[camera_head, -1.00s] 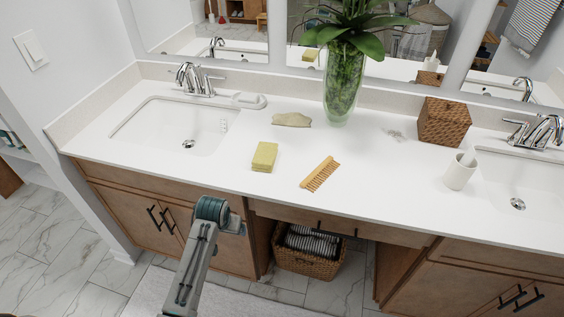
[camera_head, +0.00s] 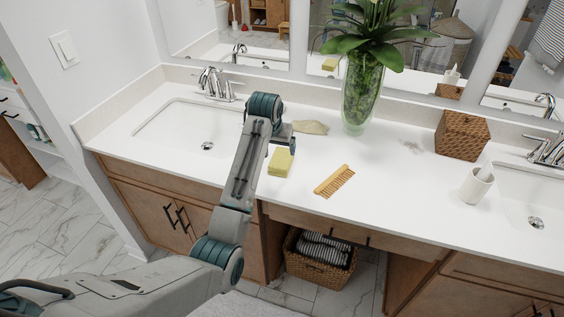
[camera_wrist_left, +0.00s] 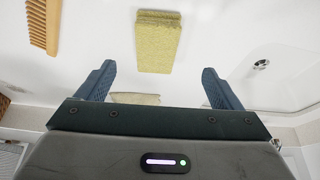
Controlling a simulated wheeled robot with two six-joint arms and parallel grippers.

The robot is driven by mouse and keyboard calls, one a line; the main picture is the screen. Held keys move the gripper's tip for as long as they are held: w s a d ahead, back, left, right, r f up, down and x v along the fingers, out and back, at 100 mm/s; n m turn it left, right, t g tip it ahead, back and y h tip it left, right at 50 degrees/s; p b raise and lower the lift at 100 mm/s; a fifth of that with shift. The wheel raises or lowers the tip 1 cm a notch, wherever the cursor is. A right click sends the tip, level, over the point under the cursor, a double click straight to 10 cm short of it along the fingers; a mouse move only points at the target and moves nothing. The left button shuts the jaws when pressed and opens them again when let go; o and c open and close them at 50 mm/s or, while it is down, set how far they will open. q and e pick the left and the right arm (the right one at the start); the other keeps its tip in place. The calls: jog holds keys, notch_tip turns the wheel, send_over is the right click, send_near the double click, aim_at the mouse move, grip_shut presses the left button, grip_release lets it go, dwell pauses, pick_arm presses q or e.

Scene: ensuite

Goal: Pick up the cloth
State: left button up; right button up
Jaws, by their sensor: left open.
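The beige, flat crumpled cloth (camera_head: 311,127) lies on the white counter between the left sink and the glass vase. In the left wrist view a strip of the cloth (camera_wrist_left: 135,98) shows between the finger bases, its rest hidden by my gripper body. My left gripper (camera_head: 285,134) is over the counter, just left of the cloth in the head view, partly hidden by its own arm. In the wrist view the left gripper's (camera_wrist_left: 158,66) fingers are wide apart with nothing held. My right gripper is not in view.
A yellow sponge (camera_head: 281,162) and a wooden comb (camera_head: 334,181) lie near the cloth. The glass vase with plants (camera_head: 361,95) stands right of it. A wicker box (camera_head: 462,135) and white cup (camera_head: 477,184) are farther right. The left sink (camera_head: 185,128) is left.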

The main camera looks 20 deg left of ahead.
pick_arm(q)
jog(key=shift+w, duration=0.35)
jog(key=p, duration=0.1)
send_over(281, 160)
jog(key=s, duration=0.2)
jog(key=f, duration=0.4)
jog(key=shift+s+a+f, duration=0.15)
jog(key=shift+a+f, duration=0.05)
jog(key=shift+f, duration=0.1)
jog(key=shift+w+d+f+p, duration=0.15)
jog(key=shift+w+f+p, duration=0.15)
jog(key=shift+f+p, duration=0.35)
jog(key=shift+p+x, duration=0.65)
jog(key=shift+x, duration=1.25)
jog(key=c, duration=1.1)
